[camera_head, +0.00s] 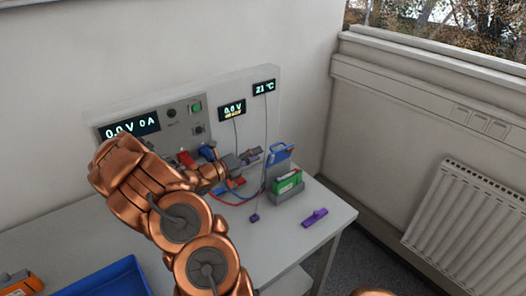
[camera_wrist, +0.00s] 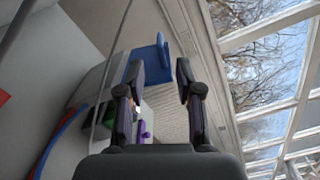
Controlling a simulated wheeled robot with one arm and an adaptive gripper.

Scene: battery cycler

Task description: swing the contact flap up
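The blue contact flap (camera_head: 281,152) is at the top of a grey holder (camera_head: 288,194) on the right part of the table. It looks tilted above a green block (camera_head: 287,180) seated in the holder. My gripper (camera_head: 254,155) is just left of the flap, with its fingers pointing toward it. In the wrist view my gripper (camera_wrist: 161,80) is open, with a clear gap between the fingertips. The blue flap (camera_wrist: 151,55) shows beyond the fingertips, partly hidden by the left finger. I cannot tell whether a finger touches it.
A cycler panel (camera_head: 188,112) with displays stands behind my arm. Red and blue cables run near the holder. A blue tray (camera_head: 105,281) is at the front left.

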